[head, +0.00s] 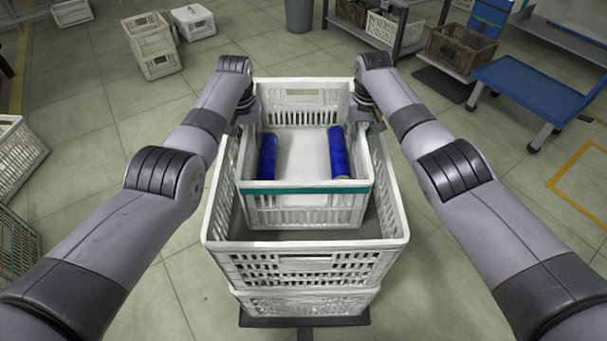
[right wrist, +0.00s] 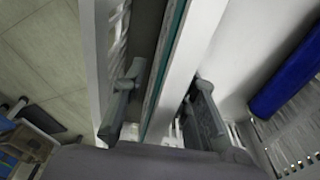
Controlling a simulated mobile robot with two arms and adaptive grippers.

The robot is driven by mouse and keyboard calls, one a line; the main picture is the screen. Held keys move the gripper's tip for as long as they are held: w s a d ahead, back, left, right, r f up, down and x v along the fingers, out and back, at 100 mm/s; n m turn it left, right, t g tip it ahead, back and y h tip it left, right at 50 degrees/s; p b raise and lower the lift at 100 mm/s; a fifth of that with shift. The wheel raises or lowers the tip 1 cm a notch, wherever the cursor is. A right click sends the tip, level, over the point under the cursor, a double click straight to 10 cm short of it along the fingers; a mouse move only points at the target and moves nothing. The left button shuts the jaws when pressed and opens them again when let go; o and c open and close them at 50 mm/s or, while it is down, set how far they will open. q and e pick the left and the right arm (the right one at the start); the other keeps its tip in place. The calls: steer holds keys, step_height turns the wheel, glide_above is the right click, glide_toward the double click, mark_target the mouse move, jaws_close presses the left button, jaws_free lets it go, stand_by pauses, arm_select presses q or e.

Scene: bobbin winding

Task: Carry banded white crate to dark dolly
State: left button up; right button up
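The banded white crate (head: 305,212), with a teal band round its rim, is in the middle of the head view, within the outline of a larger white crate (head: 300,265). Two blue cylinders (head: 268,157) (head: 339,152) are in it. My right gripper (head: 368,115) is at its right side; in the right wrist view its open fingers (right wrist: 160,105) straddle the banded wall, with a gap on the outer side. My left gripper (head: 243,118) is at its left side, fingers mostly hidden. A dark low platform (head: 455,84), possibly the dolly, lies on the floor at upper right.
Another white crate under the larger one rests on a dark base (head: 300,321). A blue cart (head: 520,85) and a shelf with crates stand at upper right. White crates (head: 153,45) (head: 15,150) stand at left. The floor on both sides is mostly clear.

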arm_select(q)
steer(key=shift+f, duration=0.1)
steer(key=r, duration=0.7)
steer(key=s+r, duration=0.1)
steer(key=r, duration=0.3)
steer(key=shift+s+r, duration=0.1)
steer(key=shift+r, duration=0.3)
arm_select(e)
steer(key=shift+r, duration=0.1)
steer(key=r, duration=0.4)
steer(key=s+r, duration=0.1)
steer(key=r, duration=0.6)
steer(key=shift+s+r, duration=0.2)
steer(key=shift+r, duration=0.15)
